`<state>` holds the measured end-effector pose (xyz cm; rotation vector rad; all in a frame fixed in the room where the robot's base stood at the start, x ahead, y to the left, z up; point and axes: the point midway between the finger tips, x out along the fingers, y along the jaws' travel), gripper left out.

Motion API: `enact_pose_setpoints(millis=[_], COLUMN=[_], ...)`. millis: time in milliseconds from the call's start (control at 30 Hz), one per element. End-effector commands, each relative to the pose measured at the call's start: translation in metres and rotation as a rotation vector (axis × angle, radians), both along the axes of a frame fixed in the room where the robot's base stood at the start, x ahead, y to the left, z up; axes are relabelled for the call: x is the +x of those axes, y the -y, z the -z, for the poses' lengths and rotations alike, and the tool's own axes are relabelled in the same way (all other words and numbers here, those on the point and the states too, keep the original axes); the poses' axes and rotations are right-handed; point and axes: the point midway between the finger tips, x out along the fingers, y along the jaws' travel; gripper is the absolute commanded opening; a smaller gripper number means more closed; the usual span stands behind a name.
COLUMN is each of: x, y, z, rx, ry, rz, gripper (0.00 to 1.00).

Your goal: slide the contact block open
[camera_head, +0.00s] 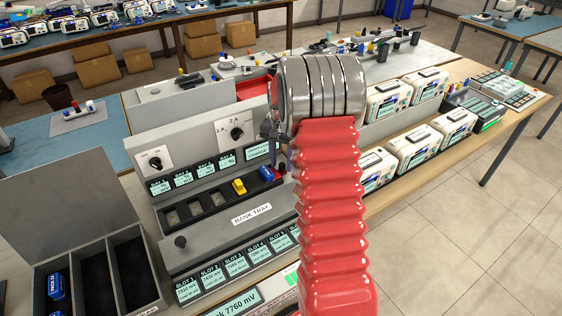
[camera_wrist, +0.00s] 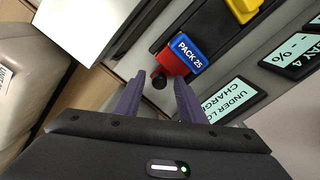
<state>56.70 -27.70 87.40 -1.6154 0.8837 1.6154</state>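The contact block (camera_wrist: 172,62) is red with a dark round knob (camera_wrist: 159,80), and sits at the end of the black bank tray channel in the wrist view. It abuts the blue pack labelled PACK 25 (camera_wrist: 187,48); no clear gap shows between them. My gripper (camera_wrist: 160,82) is open, its two purple fingers pointing at the knob, one tip on each side. I cannot tell whether they touch it. In the head view, the blue pack (camera_head: 266,173) and a bit of red beside it show left of my red-sleeved arm, which hides part of that area.
A yellow pack (camera_head: 239,187) sits in the bank tray (camera_head: 212,236), left of the blue pack. Slot displays (camera_head: 211,275) line the front. A divided bin (camera_head: 92,248) stands at lower left with a blue pack inside. White monitors (camera_head: 414,146) stand right of my arm.

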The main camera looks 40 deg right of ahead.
Motion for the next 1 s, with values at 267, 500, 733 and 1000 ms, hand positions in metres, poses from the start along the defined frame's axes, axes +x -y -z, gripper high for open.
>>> enact_pose_setpoints(millis=[267,500,733,1000], x=[-0.0001,0.0,0.0001,-0.0001], y=[0.0002,0.0001,0.0,0.0043], z=[-0.0002,-0.0003,-0.0003,-0.0003], rx=[0.0,0.0,0.0,0.001], ry=[0.0,0.0,0.0,0.001], rz=[0.0,0.0,0.0,0.001], gripper=[0.2,0.04,0.0,0.0])
